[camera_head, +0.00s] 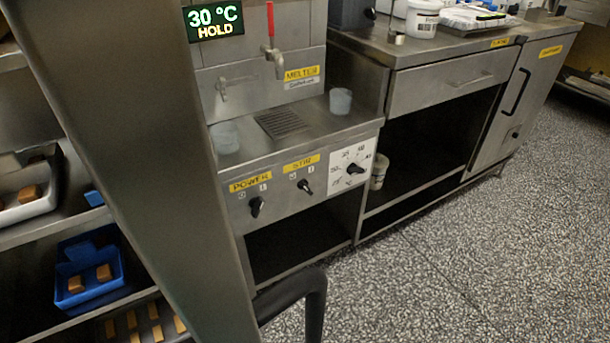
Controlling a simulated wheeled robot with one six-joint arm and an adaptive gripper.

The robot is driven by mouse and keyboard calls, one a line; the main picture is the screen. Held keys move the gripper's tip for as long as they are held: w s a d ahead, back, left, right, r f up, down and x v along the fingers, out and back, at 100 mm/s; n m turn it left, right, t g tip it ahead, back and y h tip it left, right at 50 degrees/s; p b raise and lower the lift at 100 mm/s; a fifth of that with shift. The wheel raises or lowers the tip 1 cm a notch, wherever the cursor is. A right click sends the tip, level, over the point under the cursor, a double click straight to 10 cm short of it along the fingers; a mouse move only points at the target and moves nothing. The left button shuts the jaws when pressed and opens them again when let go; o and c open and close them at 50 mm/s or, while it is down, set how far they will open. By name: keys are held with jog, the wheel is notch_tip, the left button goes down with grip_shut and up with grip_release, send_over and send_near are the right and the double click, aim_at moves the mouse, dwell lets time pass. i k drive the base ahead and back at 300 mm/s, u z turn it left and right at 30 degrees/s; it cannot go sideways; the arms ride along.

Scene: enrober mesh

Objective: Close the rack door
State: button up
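The rack (50,232) fills the left side of the head view, with its shelves exposed. A long grey metal panel (130,140), seemingly the rack door seen nearly edge-on, slants from the top left to the bottom middle. It stands open, between the shelves and the melter. A black tubular handle (316,300) juts from its right side at the bottom of the picture; its lower end is cut off. My gripper is not in view, and nothing is seen touching the door or handle.
The melter (285,150) stands behind the door, beside a steel counter with a drawer (448,84). The speckled floor (450,270) at right is clear.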

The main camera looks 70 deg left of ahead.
aim_at(118, 78)
jog(key=i, duration=1)
jog(key=u, duration=4.3)
jog(key=k, duration=0.25)
jog(key=z, duration=0.3)
